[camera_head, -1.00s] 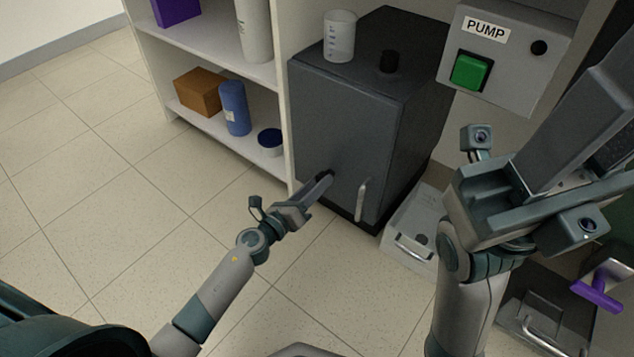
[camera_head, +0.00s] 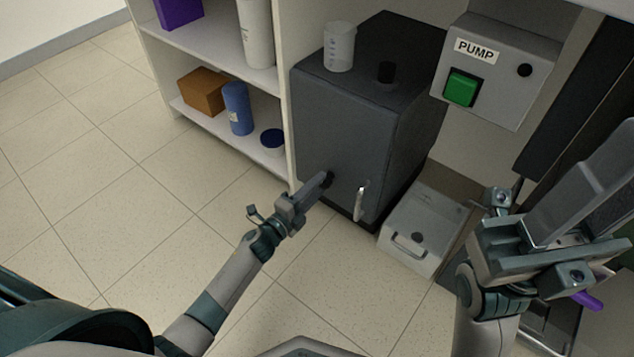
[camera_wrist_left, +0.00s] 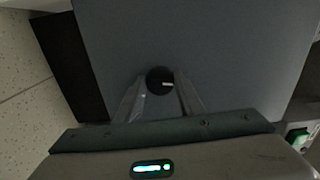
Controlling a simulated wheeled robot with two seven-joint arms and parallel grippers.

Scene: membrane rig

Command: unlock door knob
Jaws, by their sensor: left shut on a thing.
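The dark grey cabinet (camera_head: 335,130) stands beside the white shelf, its door facing me. A small round black knob (camera_head: 327,179) sits low on the left part of the door. It also shows in the left wrist view (camera_wrist_left: 160,80), with a short white mark on its face. My left gripper (camera_head: 321,184) reaches the door from the lower left and is shut on the knob, one finger on each side of it. My right gripper (camera_head: 560,205) is raised at the right, away from the cabinet; its fingertips are not clear enough to tell its opening.
A vertical metal handle (camera_head: 361,201) is right of the knob. A beaker (camera_head: 340,46) and a black cap (camera_head: 386,72) are on the cabinet top. A grey drawer box (camera_head: 420,222) sits right of it, below the PUMP box (camera_head: 497,75). Floor at left is clear.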

